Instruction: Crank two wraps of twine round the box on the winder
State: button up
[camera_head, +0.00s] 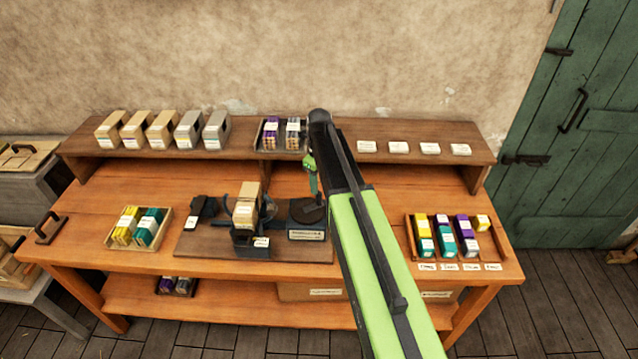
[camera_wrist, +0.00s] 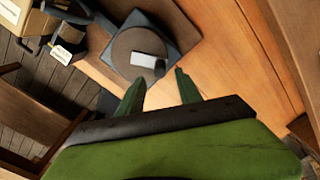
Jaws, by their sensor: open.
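The tan box (camera_head: 245,208) stands in the winder (camera_head: 252,243), on a dark board on the bench. Beside it on the right is a round dark crank disc (camera_head: 307,211) on a square base with a label. In the wrist view the disc (camera_wrist: 125,52) carries a small block with a pale top, seemingly the crank knob (camera_wrist: 148,62). My gripper (camera_head: 312,185) is above the disc, and its two green fingers (camera_wrist: 158,84) are apart and empty, with the knob just beyond their tips. I cannot tell the height gap. Twine round the box is too small to make out.
A raised shelf (camera_head: 230,155) along the back holds several cartons (camera_head: 160,130) and a small tray (camera_head: 280,135). A tray of yellow and teal packets (camera_head: 138,228) is left of the winder. A tray of coloured blocks (camera_head: 455,237) is at the right.

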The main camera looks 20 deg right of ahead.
notch_tip(320, 180, up, 11)
jog(key=p, duration=0.8)
jog(key=shift+f+p, duration=0.2)
jog(key=shift+p, duration=0.2)
jog(key=shift+f, duration=0.1)
jog(key=s+a+f+n+b, duration=0.1)
jog(key=s+f+b, duration=0.1)
jog(key=f+b, duration=0.2)
jog(key=s+a+f+n+b, duration=0.1)
jog(key=s+a+f+b, duration=0.1)
jog(key=s+f+b, duration=0.1)
jog(key=s+a+f+n+b, duration=0.1)
jog(key=s+f+n+b, duration=0.1)
jog(key=f+b, duration=0.4)
jog(key=shift+s+a, duration=0.25)
jog(key=shift+s, duration=0.4)
jog(key=s+f+n+b, duration=0.2)
jog(key=s+n, duration=0.3)
jog(key=n, duration=0.7)
jog(key=s+a+f+n+b, duration=0.1)
jog(key=s+n, duration=0.5)
jog(key=n, duration=0.6)
jog(key=shift+a+f+b, duration=0.25)
jog(key=shift+f+b, duration=0.1)
jog(key=shift+b, duration=0.1)
